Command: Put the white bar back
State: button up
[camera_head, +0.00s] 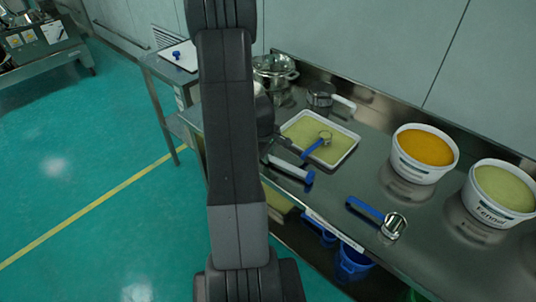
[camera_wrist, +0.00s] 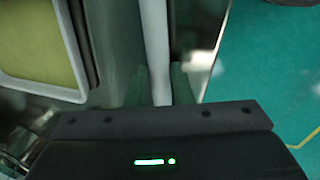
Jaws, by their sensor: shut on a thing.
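The white bar (camera_wrist: 154,35) runs up from between the jaws in the wrist view. My gripper (camera_wrist: 158,84) is shut on it. In the head view, a white bar with a blue end (camera_head: 291,168) sticks out from behind my arm, near the table's front edge, and appears to be the same bar. My arm hides its other end and most of the gripper there. I cannot tell whether the bar touches the table.
A white tray (camera_head: 349,149) of yellow-green material holds a blue-handled tool (camera_head: 315,147). A blue-handled scoop (camera_head: 392,225) lies on the steel table (camera_head: 330,200). Tubs of orange (camera_head: 417,172) and green powder (camera_head: 490,213) stand right. Metal pots (camera_head: 274,69) stand behind.

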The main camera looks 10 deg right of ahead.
jog(key=shift+f, duration=0.15)
jog(key=o, duration=1)
jog(key=shift+o, duration=0.3)
jog(key=o, duration=0.4)
jog(key=shift+r+p, duration=2.45)
jog(key=shift+r, duration=1.05)
